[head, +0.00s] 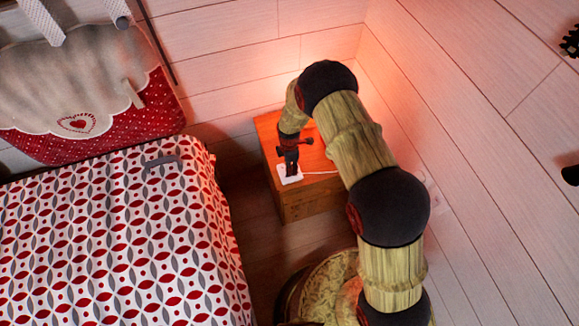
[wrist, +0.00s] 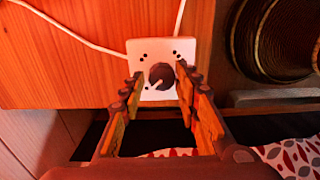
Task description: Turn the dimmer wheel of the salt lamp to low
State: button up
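The dimmer is a white square plate (head: 291,180) on the wooden nightstand's top. In the wrist view the plate (wrist: 146,47) carries a dark round wheel (wrist: 161,73) with a pale pointer mark toward its lower left. Dark dots lie on the plate at both sides above the wheel. My gripper (wrist: 160,80) is open, with one finger left and one right of the wheel. I cannot tell whether either finger touches it. In the head view my gripper (head: 290,163) points down over the plate. The lamp itself is not visible; an orange-pink glow lights the wall corner behind my arm.
The wooden nightstand (head: 305,203) stands in the corner between plank walls. A white cord (wrist: 70,35) runs across its top. The bed with red-and-grey patterned cover (head: 110,240) is at the left, with a floor gap between.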

jog(key=shift+o, duration=1.2)
jog(key=shift+s, duration=0.1)
notch_tip(320, 180, up, 12)
jog(key=shift+f, duration=0.1)
